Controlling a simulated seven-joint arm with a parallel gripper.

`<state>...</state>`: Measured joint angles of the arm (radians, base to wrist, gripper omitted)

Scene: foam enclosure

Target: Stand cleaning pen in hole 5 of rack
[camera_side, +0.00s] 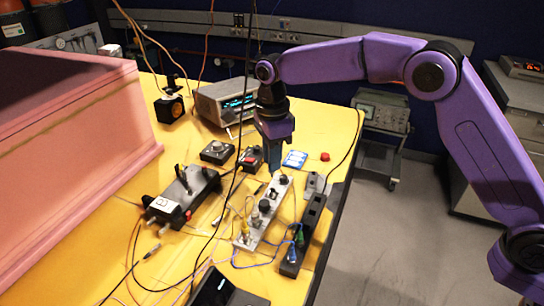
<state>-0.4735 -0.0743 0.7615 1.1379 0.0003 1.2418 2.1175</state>
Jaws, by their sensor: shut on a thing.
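My gripper (273,172) points down above the far end of a long light grey bar (257,226), which looks like the rack. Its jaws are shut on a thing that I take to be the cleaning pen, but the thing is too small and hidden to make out. Several small fittings stand along the bar, among them a black knob (265,205) and a yellow piece (244,229). The hole numbers cannot be read. I cannot tell whether the held thing touches the bar.
A black strip (312,216) with blue and green plugs lies right of the bar, near the table edge. A black device (182,198) stands to the left. Loose cables cross the front. A pink foam wall (70,170) borders the left, and a meter (226,100) stands behind.

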